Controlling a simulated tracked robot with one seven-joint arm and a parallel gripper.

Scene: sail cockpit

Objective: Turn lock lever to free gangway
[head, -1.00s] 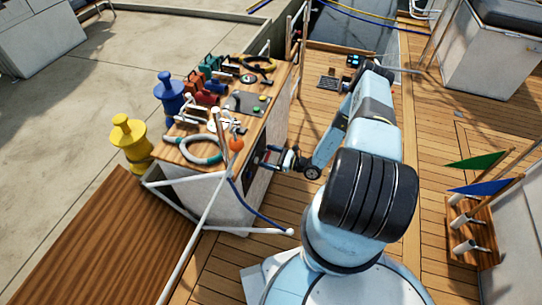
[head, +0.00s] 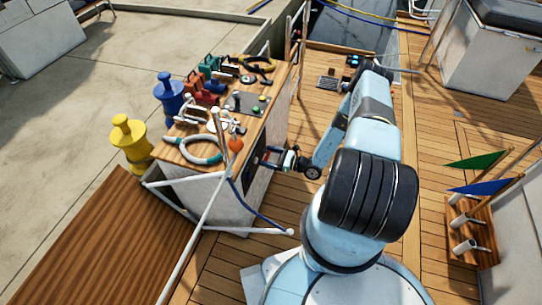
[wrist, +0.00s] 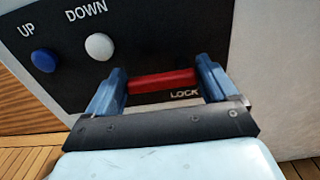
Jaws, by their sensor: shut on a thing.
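The lock lever (wrist: 161,81) is a red bar lying nearly level in the wrist view, just above the word LOCK on a black panel (wrist: 150,40). My gripper (wrist: 162,84) is shut on it, with one blue finger at each end of the bar. In the head view my gripper (head: 276,158) is at the side of the white console (head: 222,200), and the lever cannot be made out. A brown plank surface (head: 110,245), seemingly the gangway, lies at the lower left with a white rail (head: 197,245) beside it.
A blue UP button (wrist: 43,61) and a white DOWN button (wrist: 99,46) sit on the panel left of the lever. Tools and a ring-shaped hose (head: 192,150) lie on the console top. A flag rack (head: 472,235) stands at the right. The deck (head: 290,215) beside the console is clear.

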